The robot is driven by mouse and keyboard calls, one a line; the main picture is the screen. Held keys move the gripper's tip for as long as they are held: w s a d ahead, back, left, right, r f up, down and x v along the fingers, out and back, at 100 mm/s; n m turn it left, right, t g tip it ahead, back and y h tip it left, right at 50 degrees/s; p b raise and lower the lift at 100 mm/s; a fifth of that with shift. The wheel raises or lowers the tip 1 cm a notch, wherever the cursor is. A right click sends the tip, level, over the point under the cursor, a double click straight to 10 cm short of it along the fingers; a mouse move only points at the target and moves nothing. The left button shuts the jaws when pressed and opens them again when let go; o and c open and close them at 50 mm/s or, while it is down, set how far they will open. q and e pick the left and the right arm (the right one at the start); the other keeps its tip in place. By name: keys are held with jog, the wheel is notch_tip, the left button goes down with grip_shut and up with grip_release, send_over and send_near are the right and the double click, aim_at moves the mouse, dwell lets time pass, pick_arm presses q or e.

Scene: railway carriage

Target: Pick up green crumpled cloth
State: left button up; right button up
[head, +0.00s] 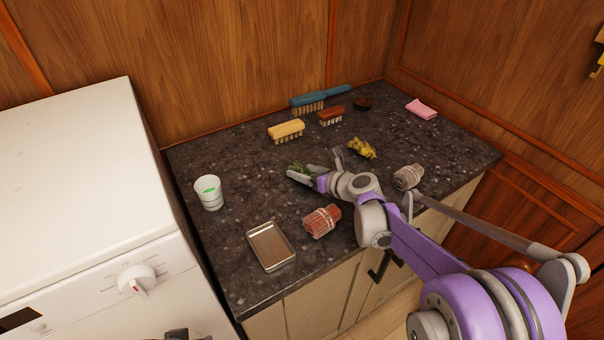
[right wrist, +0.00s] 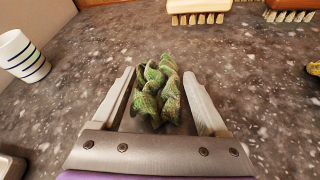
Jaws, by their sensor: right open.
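The green crumpled cloth (right wrist: 158,88) lies on the dark speckled counter in the right wrist view. My right gripper (right wrist: 160,90) is open, with one finger on each side of the cloth. A gap shows between the cloth and each finger. In the head view my right gripper (head: 316,166) is low over the middle of the counter. Only a small green part of the cloth (head: 297,167) shows there; the gripper hides the rest. My left gripper is not clearly in view.
On the counter (head: 225,250) are a striped cup (head: 209,194), metal tray (head: 270,247), red bundle (head: 322,221), grey bundle (head: 408,177), yellow crumpled cloth (head: 361,148), pink cloth (head: 421,109) and several brushes (head: 286,129). A white appliance (head: 90,180) stands left; wooden walls are behind.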

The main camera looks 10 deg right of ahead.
jog(key=shift+s, duration=0.1)
jog(key=shift+c, duration=0.2)
jog(key=c, duration=1)
jog(key=shift+o, duration=0.2)
jog(key=shift+r, duration=0.15)
